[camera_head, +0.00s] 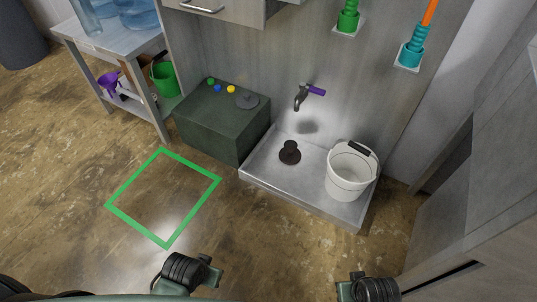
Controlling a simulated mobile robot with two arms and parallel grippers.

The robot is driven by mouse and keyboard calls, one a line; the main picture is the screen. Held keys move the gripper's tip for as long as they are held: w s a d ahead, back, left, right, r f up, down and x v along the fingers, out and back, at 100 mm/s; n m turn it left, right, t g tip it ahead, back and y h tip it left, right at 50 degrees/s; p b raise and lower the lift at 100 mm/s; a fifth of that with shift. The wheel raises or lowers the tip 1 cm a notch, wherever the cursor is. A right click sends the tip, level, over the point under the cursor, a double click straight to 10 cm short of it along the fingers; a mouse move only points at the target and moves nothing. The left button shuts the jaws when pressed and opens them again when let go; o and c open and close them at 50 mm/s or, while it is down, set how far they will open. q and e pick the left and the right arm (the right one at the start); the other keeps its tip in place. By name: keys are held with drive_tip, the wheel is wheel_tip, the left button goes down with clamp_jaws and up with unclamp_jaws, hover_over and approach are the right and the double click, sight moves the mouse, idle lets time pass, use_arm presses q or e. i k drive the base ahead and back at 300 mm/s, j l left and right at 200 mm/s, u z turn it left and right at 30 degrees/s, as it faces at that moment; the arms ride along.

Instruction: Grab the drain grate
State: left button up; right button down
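My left gripper (189,272) is at the bottom edge, left of centre, far from the disc. My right gripper (368,288) is at the bottom edge, right of centre. Both are partly cut off and their fingers are unclear.
A white bucket (348,181) stands in the basin's right part. A tap (301,96) with a purple handle juts from the wall. Green, blue and yellow knobs are on the box. A green square outline (166,246) marks clear floor. A shelf table (72,36) is at upper left.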

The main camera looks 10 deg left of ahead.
sight(289, 156)
drive_tip(key=i+j+z, duration=0.15)
drive_tip(key=i, duration=1.2)
